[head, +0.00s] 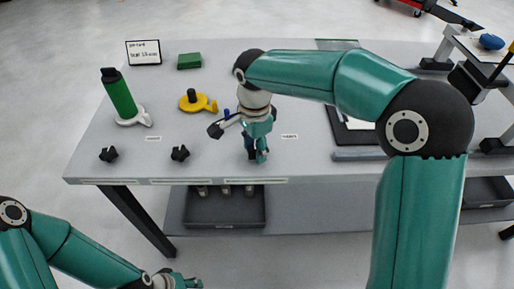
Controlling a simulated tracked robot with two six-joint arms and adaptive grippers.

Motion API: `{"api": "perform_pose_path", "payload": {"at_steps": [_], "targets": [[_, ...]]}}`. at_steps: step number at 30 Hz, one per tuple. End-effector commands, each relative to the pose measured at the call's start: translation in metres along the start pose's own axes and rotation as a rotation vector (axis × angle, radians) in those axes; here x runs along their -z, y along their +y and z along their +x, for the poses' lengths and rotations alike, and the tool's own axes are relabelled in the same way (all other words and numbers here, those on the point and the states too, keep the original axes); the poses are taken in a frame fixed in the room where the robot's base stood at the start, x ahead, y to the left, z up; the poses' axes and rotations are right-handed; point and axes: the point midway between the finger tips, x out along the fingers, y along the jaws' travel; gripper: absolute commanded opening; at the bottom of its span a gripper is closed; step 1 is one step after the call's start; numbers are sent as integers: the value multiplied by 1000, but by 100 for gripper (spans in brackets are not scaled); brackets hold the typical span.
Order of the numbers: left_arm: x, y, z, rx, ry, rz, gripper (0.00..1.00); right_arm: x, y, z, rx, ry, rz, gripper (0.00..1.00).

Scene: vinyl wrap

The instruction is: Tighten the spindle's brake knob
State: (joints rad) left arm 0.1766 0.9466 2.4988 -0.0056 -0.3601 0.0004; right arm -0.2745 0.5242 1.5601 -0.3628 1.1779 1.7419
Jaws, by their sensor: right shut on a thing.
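My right gripper (257,158) points down at the front of the table and is shut on a dark thing, apparently a black knob, mostly hidden by the fingers. Two similar black star-shaped knobs sit at the front left, a left one (108,154) and a middle one (180,153). A green roll (120,96) stands upright on a spindle with a white base (136,119). A yellow spindle base (193,103) with a dark post stands right of it. My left gripper (180,282) is low at the bottom edge, away from the table, its fingers unclear.
On the grey table (170,80) are a framed sign (144,52) and a green block (189,61) at the back. A dark tray (350,133) lies right of my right gripper. A grey bin (225,207) sits on the shelf below.

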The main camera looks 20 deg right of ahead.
Motion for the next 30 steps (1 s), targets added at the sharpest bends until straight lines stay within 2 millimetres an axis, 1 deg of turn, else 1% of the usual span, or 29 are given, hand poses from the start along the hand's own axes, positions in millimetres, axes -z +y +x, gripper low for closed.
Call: {"api": "perform_pose_path", "payload": {"at_steps": [1,10,26,27,29,30], "targets": [[0,0,1,0,0,0,41,4,0,-1,3,7,31,11],[0,-1,3,0,0,0,41,4,0,-2,2,7,150,11],[0,-1,3,0,0,0,41,4,1,-2,-2,8,170,11],[0,-1,3,0,0,0,41,4,1,-2,-2,8,170,52],[0,-1,3,0,0,0,41,3,1,-1,-2,8,169,62],[0,-1,3,0,0,0,41,3,1,-1,-2,7,169,69]]}}
